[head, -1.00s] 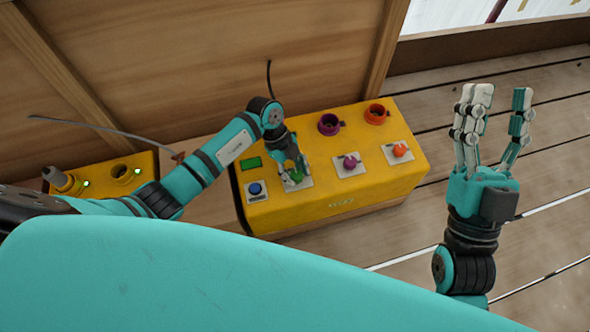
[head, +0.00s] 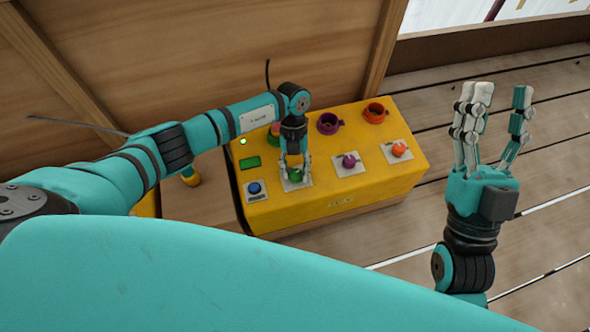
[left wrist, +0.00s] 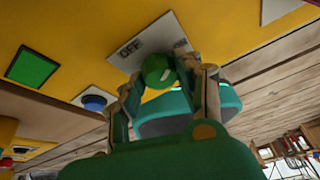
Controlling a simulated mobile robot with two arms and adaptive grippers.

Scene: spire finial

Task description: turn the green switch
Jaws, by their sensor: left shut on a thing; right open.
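The green switch (head: 295,175) is a round knob on a pale plate on top of the yellow box (head: 340,203). My left gripper (head: 295,172) points down over it and is shut on the knob. In the left wrist view the green switch (left wrist: 157,69) sits between the fingertips (left wrist: 160,80), with a pale mark on its face. Its plate (left wrist: 128,50) reads OFF on one side; the lettering on the other side is partly hidden. My right gripper (head: 497,105) is open and empty, fingers up, right of the box.
A blue button (head: 254,188), a purple knob (head: 349,161) and an orange knob (head: 399,149) share the box top. Purple (head: 328,123) and orange (head: 375,112) sockets stand behind. A small green screen (head: 250,162) is at left. A wooden wall (head: 200,50) rises behind.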

